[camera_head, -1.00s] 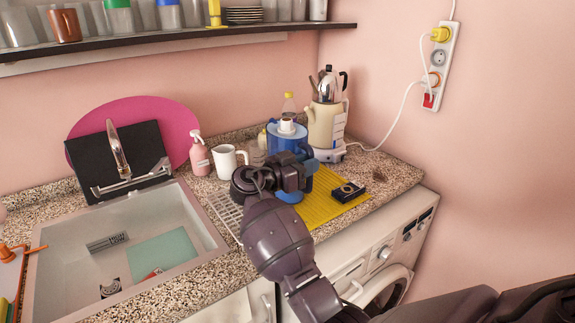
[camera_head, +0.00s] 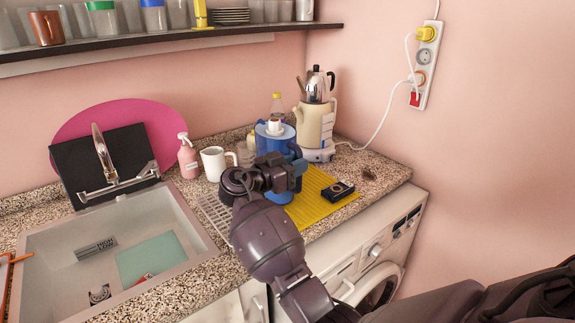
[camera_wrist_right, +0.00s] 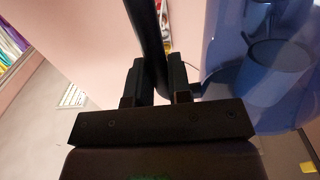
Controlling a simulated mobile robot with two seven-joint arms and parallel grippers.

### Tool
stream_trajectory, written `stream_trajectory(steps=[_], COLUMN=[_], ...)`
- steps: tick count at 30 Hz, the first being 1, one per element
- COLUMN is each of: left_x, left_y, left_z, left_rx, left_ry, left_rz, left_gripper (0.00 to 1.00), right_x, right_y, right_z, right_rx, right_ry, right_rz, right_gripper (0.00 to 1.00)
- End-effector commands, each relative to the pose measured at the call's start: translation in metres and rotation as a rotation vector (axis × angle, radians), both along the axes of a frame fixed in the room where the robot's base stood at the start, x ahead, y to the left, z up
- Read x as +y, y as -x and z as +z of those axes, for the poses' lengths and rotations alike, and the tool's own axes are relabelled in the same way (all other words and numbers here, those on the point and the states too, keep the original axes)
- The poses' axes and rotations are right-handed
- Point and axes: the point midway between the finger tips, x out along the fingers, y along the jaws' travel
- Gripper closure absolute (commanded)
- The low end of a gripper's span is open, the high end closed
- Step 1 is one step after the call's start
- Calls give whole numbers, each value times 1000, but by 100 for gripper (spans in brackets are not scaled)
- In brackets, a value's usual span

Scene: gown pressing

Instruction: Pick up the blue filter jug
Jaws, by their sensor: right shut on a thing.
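The blue filter jug (camera_head: 277,138) stands upright at the back edge of a yellow mat, with a pale lid and a white knob on top. My right gripper (camera_head: 292,174) is in front of the jug and hides part of its lower body. In the right wrist view the gripper (camera_wrist_right: 157,82) is shut on a dark upright strip that appears to be the jug's handle, and the see-through blue jug body (camera_wrist_right: 260,70) fills the right side. I cannot tell whether the jug is clear of the mat. My left gripper is not in view.
A cream kettle (camera_head: 316,126) stands close behind and right of the jug. A black camera-like object (camera_head: 338,190) lies on the yellow mat (camera_head: 312,208). The sink (camera_head: 110,245) is at left.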

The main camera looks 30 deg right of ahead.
Motion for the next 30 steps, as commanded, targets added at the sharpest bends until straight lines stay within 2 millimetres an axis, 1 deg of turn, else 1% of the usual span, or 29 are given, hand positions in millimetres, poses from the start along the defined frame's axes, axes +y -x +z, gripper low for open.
stream_trajectory(steps=[5, 8, 21, 27, 30], left_x=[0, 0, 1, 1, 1], left_y=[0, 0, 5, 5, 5], left_z=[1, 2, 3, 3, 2], left_rx=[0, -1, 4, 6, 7], left_ry=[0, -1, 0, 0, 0], left_rz=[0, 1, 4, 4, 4], left_gripper=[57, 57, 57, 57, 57], right_x=[0, 0, 0, 0, 0], right_y=[0, 0, 0, 0, 0], right_z=[16, 33, 139, 175, 187], right_rx=[-3, -7, -11, -9, -8], right_ry=[1, 2, 1, 2, 2], right_rz=[-1, -1, 1, 0, 0], right_gripper=[100, 100, 100, 100, 100])
